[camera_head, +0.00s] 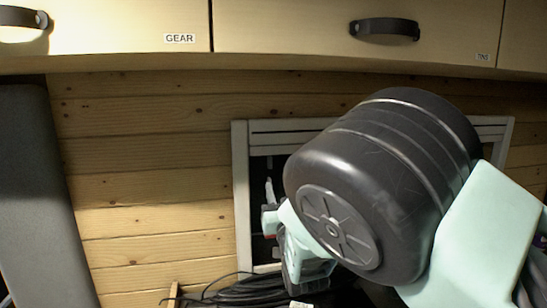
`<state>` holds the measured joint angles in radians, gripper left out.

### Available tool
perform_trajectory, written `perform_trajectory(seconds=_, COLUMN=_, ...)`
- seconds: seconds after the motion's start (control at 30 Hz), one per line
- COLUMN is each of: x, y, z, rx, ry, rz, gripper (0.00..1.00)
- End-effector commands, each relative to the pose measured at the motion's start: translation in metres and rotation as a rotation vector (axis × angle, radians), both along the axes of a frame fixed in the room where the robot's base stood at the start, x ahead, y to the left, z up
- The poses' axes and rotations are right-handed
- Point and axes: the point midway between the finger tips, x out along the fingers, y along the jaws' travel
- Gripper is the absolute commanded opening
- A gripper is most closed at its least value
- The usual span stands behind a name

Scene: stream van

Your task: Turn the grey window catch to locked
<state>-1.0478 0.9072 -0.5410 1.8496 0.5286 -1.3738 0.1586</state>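A light-framed window (241,190) is set in the wooden wall, with dark panes. A small, narrow, light grey piece (269,190) stands nearly upright just inside its left edge. It looks like the window catch; its base and any markings are hidden or too small to read. My gripper (268,222) is in front of the window's left part, right below this grey piece. My dark arm joint hides much of the window and part of the gripper. I cannot tell whether the fingers touch the catch or are open.
Overhead cupboards run along the top, with one door labelled GEAR (180,38) and dark handles (385,29). A coil of black cable (250,292) lies below the window. A dark grey panel (40,190) stands at the left. Bare plank wall lies left of the window.

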Motion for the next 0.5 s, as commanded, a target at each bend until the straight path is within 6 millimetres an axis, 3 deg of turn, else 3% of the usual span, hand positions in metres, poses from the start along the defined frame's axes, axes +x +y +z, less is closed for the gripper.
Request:
perform_trajectory(seconds=0.03, x=0.01, y=0.003, z=0.009, rx=-0.001, ry=-0.001, rz=0.0, gripper=0.34)
perform_trajectory(seconds=0.3, x=0.059, y=0.016, z=0.03, rx=-0.001, ry=0.0, rz=0.0, gripper=0.34)
perform_trajectory(seconds=0.5, x=0.083, y=0.023, z=0.037, rx=-0.001, ry=0.001, rz=-0.001, gripper=0.34)
